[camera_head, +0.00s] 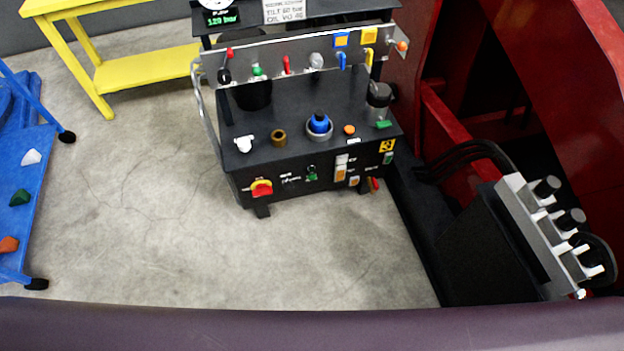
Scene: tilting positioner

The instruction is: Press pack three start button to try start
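The black power pack (290,115) stands on the concrete floor at the upper middle. A yellow label reading 3 (387,145) is at the right of its front face. A small green part (388,158) sits just below that label. A green control (311,173) is near the middle of the front face, and a red-and-yellow rotary switch (261,188) is at its left. Which green part is the start button is too small to tell. A green digital display (221,18) on top reads about 120 bar. Neither gripper is in view.
A metal rail (300,62) with coloured levers and tags crosses above the pack. A yellow bench (150,70) is upper left, a blue cart (28,200) far left. A red structure (455,125) and valve block (545,235) are right. Floor before the pack is clear.

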